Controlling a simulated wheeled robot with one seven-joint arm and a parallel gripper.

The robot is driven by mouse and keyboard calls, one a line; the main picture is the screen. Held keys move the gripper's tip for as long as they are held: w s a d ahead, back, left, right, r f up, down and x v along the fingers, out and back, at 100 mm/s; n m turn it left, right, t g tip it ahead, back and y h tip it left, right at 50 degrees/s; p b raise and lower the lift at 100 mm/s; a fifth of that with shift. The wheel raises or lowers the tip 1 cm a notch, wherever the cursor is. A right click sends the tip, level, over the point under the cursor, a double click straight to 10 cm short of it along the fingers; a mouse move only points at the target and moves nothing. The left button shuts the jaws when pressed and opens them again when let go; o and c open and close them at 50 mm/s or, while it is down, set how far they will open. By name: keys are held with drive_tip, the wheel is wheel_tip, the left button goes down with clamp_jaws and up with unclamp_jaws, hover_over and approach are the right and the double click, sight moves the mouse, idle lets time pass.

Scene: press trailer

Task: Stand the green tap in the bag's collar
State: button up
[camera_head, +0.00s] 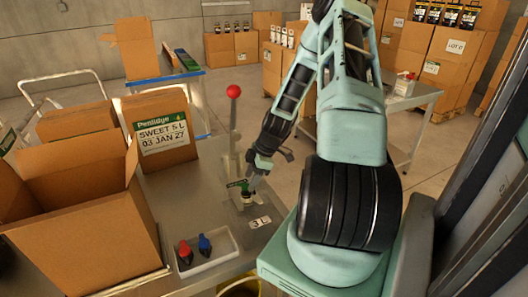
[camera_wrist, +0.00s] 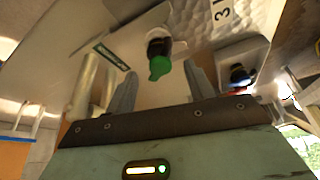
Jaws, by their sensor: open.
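The green tap (camera_wrist: 160,68) is between my open gripper's fingers (camera_wrist: 163,90) in the wrist view, with a gap on either side. Its dark lower part meets a pale round piece, apparently the bag's collar (camera_wrist: 157,33); how deep it sits is unclear. In the head view my gripper (camera_head: 250,182) is low over the collar (camera_head: 247,199), hiding most of the tap. The silvery bag (camera_wrist: 198,30) lies flat on the table with a "3 L" label (camera_head: 260,222).
A white tray (camera_head: 224,255) holds a red tap (camera_head: 185,251) and a blue tap (camera_head: 204,244). A lever with a red knob (camera_head: 233,91) stands just behind my gripper. An open carton (camera_head: 90,225) and a labelled carton (camera_head: 160,130) fill the left side.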

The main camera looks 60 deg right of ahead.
drive_tip(key=b+v, duration=0.2)
drive_tip(key=v, duration=1.2)
drive_tip(key=shift+d+r, duration=0.15)
drive_tip(key=shift+r, duration=0.1)
drive_tip(key=shift+s, duration=0.1)
